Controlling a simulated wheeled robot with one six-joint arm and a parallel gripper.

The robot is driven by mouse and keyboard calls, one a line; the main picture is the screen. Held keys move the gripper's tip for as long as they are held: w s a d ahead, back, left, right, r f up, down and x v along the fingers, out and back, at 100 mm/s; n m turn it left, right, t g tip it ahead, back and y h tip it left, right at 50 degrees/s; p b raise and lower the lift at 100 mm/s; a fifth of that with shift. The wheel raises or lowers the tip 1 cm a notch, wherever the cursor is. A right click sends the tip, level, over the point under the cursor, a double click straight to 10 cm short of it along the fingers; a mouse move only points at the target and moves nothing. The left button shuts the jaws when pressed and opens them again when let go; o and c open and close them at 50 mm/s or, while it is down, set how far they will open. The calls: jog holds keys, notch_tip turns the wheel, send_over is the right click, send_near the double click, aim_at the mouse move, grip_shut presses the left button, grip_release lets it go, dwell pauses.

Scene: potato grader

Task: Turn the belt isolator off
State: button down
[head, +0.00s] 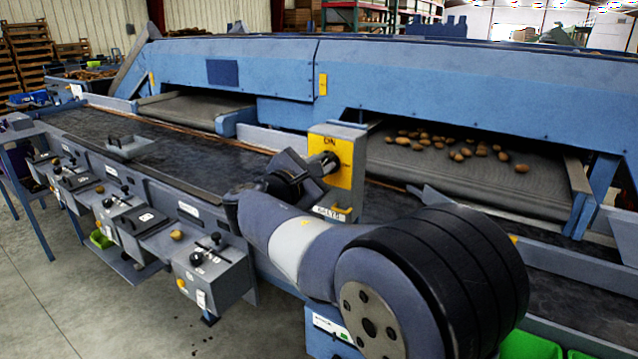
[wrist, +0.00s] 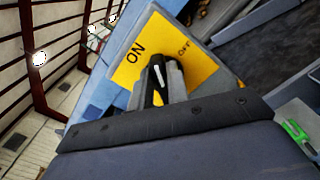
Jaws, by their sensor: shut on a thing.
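The belt isolator is a grey box with a yellow face plate (head: 345,178) in the middle of the head view, above the long belt. The plate also shows in the wrist view (wrist: 208,76), with ON on its left and OFF on its right. My gripper (head: 312,166) is at the plate, with its jaws (wrist: 162,84) shut on the dark isolator handle (wrist: 158,76). A white pointer line shows on the handle, between the two words in the picture. The jaws hide much of the handle, so its exact setting is hard to tell.
A row of grey control boxes (head: 212,272) with knobs lines the near side of the dark belt (head: 190,150). Potatoes (head: 460,152) lie on a conveyor at right, under the blue machine hood (head: 450,75). Bare concrete floor (head: 60,290) is at left.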

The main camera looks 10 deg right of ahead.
jog(key=m+b, duration=0.3)
jog(key=b, duration=0.1)
jog(key=f+m+b, duration=0.1)
jog(key=m+b, duration=0.6)
jog(key=b, duration=0.2)
jog(key=shift+s+d+f, duration=0.25)
jog(key=shift+d+f, duration=0.05)
jog(key=shift+m, duration=0.5)
jog(key=c, duration=1.4)
grip_release()
jog(key=shift+o, duration=0.2)
jog(key=shift+a, duration=0.1)
jog(key=v, duration=1)
jog(key=shift+s+a, duration=0.2)
jog(key=shift+s, duration=0.1)
jog(key=shift+w+r, duration=0.1)
